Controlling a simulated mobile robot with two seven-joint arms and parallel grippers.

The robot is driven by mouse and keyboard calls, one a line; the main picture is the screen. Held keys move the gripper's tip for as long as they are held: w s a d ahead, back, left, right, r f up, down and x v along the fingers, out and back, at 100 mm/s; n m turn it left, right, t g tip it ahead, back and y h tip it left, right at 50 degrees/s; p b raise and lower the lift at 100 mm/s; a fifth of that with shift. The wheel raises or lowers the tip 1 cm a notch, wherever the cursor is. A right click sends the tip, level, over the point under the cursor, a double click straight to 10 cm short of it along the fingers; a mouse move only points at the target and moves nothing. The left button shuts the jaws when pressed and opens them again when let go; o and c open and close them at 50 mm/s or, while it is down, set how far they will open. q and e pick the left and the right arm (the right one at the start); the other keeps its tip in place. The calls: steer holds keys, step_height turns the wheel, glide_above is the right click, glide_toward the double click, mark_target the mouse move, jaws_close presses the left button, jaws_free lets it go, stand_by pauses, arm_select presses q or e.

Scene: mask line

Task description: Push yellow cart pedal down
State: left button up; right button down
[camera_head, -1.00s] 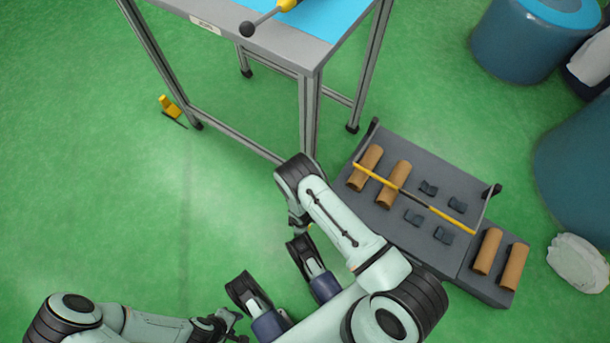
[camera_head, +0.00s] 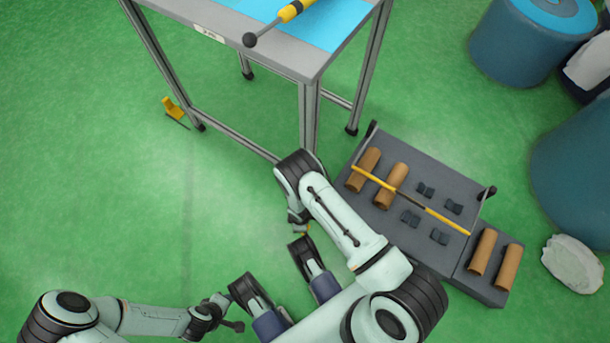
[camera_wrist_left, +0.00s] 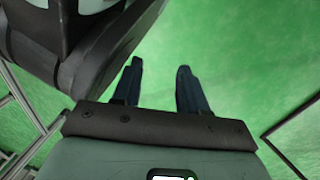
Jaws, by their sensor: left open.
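A small yellow pedal (camera_head: 172,107) sticks out near the floor at the lower left of a metal-framed cart (camera_head: 212,37) in the head view, apart from both grippers. My left gripper (camera_head: 234,325) is low in the head view, below and right of the pedal, and partly hidden by its own arm. In the left wrist view its two dark fingers (camera_wrist_left: 160,72) are apart with only green floor between them. The pedal is not seen in the left wrist view.
A grey platform (camera_head: 440,182) with brown rolls (camera_head: 389,187) and a yellow-gripped handle (camera_head: 405,198) stands at the right. A yellow-handled tool (camera_head: 291,12) rests on the cart. The left floor is clear.

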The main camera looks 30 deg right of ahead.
arm_select(q)
steer(key=w+r+t+p, duration=0.2)
steer(key=w+r, duration=0.2)
steer(key=w, duration=0.1)
steer(key=shift+d+r, duration=0.3)
steer(key=shift+d, duration=0.05)
arm_select(e)
step_height(320, 180, up, 4)
steer(key=shift+f, duration=0.15)
